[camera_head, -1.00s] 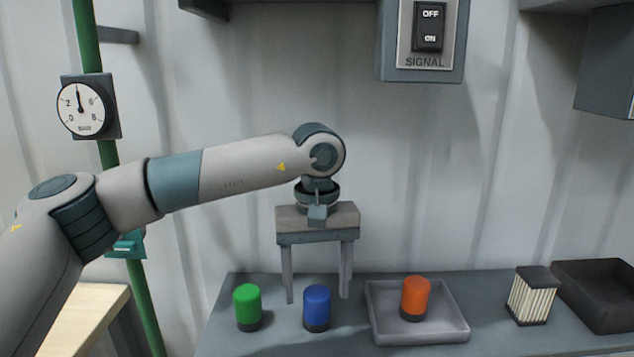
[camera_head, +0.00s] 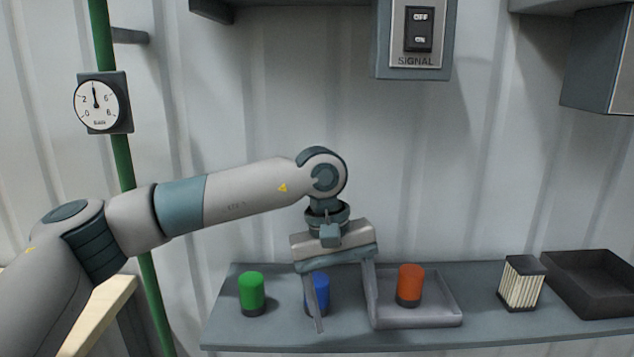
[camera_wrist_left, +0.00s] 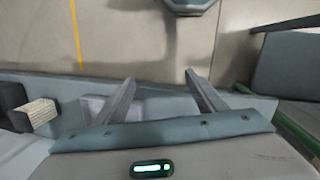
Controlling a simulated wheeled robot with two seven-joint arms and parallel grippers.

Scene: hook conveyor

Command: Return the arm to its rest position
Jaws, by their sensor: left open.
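My left arm reaches in from the left in the head view. My left gripper (camera_head: 344,307) points down over the shelf, tilted a little, with its two fingers spread and nothing between them. One finger hangs in front of the blue cylinder (camera_head: 323,289) and partly hides it; whether they touch I cannot tell. The left wrist view also shows the gripper (camera_wrist_left: 160,88) open and empty. An orange cylinder (camera_head: 411,284) stands in the grey tray (camera_head: 440,318). A green cylinder (camera_head: 251,291) stands at the left on the shelf. My right gripper is not in view.
A ribbed block (camera_head: 521,284) and a dark bin (camera_head: 592,287) are at the right of the shelf (camera_head: 480,332). A signal switch box (camera_head: 419,35) hangs on the wall. A gauge (camera_head: 99,103) sits on a green pipe (camera_head: 151,290) at the left.

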